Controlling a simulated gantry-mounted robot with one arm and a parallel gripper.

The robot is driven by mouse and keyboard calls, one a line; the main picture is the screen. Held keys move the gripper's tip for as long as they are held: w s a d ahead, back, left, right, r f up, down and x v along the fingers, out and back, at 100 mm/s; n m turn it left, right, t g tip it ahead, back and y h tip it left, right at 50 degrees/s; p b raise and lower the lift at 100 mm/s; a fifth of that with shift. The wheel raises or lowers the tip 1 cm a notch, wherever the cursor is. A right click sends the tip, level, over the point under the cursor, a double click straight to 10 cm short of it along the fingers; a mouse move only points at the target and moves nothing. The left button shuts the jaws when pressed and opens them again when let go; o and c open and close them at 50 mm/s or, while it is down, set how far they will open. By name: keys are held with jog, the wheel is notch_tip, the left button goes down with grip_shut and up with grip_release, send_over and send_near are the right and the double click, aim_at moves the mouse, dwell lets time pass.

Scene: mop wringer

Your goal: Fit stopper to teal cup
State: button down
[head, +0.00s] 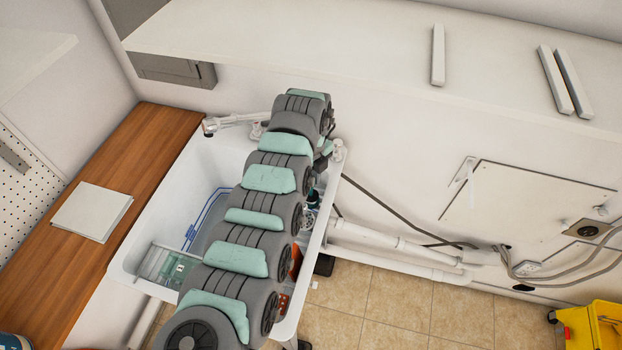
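My grey and teal arm crosses the middle of the head view, over a white sink, and hides much of it. My gripper is hidden behind the arm, so I cannot see whether it is open or shut. A small dark teal object (313,197) shows partly beside the arm's right edge. I cannot tell whether it is the teal cup or part of my wrist. I cannot make out the stopper.
The white sink (127,262) holds a blue wire rack (206,214) and a pale green clear container (160,262). An orange item (296,262) shows beside my arm. A wooden counter (150,150) bears a white flat board (92,211). A yellow bucket (580,327) stands lower right.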

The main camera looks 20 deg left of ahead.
jog(key=shift+f+b, duration=0.45)
jog(key=shift+f, duration=0.6)
dwell(0.8)
jog(key=c, duration=1.2)
grip_release()
